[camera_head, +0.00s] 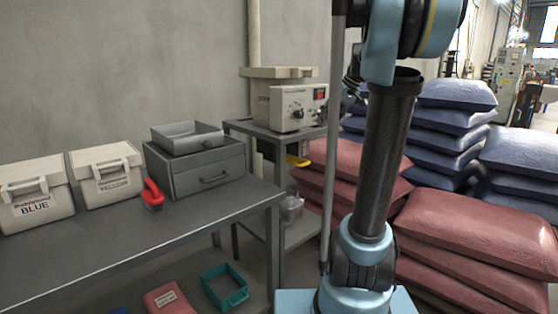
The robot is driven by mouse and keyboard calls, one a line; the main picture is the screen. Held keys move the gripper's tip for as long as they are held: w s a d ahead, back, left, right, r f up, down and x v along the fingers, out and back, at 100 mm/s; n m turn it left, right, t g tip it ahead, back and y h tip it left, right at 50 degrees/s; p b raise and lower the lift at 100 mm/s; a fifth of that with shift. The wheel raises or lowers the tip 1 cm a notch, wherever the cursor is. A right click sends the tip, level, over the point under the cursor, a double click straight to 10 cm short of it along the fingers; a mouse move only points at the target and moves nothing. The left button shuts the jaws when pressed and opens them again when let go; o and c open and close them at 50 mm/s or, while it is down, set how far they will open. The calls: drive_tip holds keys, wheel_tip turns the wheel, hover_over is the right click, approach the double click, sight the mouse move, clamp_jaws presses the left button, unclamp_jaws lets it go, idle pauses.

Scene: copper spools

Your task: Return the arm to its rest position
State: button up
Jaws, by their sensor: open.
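My arm stands upright at the right of centre, with a light blue base, a dark tube and a light blue and black joint at the top edge. What shows of my gripper (354,88) is a small dark shape beside the upper tube, left of it. Most of it is hidden behind my arm, and nothing is seen held in it.
A grey table (110,245) at left bears white bins (105,175), a red-handled item (152,194) and a drawer box (205,172). A machine (290,103) stands on a side stand (303,233). Red sacks (470,235) and blue sacks (455,93) are stacked close behind my arm.

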drive_tip(key=s+f+m+g+h, duration=0.1)
drive_tip(key=s+f+m+h, duration=0.3)
drive_tip(key=s+f, duration=2.3)
drive_tip(key=s+m, duration=0.1)
drive_tip(key=s, duration=0.3)
drive_tip(key=shift+h, duration=0.3)
